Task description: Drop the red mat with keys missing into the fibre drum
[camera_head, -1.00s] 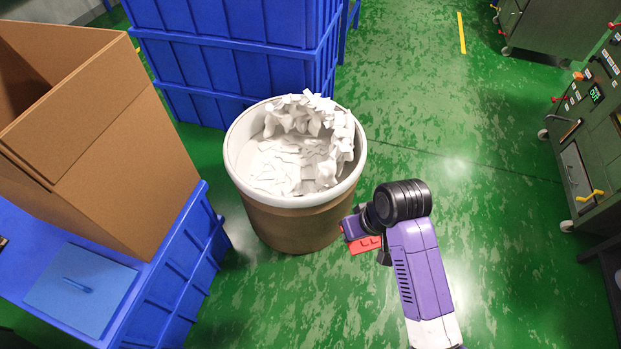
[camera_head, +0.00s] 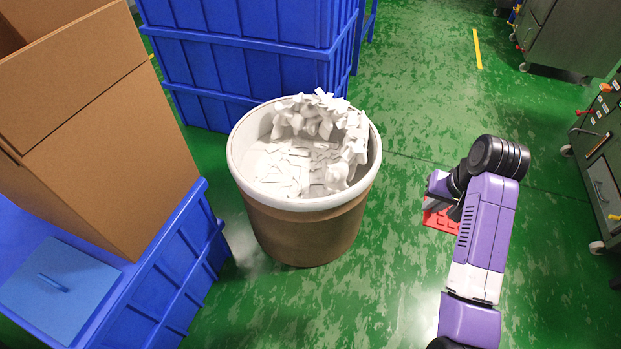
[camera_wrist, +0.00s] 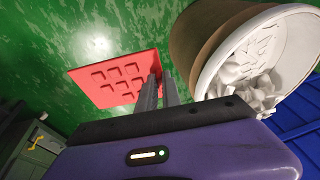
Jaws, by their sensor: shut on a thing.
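The red mat (camera_head: 440,221) is mostly hidden behind my arm in the head view. In the wrist view the red mat (camera_wrist: 118,80) shows as a flat sheet with rows of raised keys. My gripper (camera_wrist: 162,82) is shut on the mat's edge, and the mat hangs out to the left of the fingers. The fibre drum (camera_head: 305,225) is brown with a white rim and holds white scraps. It stands left of my gripper in the head view, apart from the mat. In the wrist view the drum (camera_wrist: 190,50) is at the upper right, close beside the fingers.
Stacked blue crates (camera_head: 240,75) stand behind the drum. A cardboard box (camera_head: 100,140) and a blue lid (camera_head: 60,285) rest on a blue crate at the left. A grey-green machine (camera_head: 600,165) is at the right edge.

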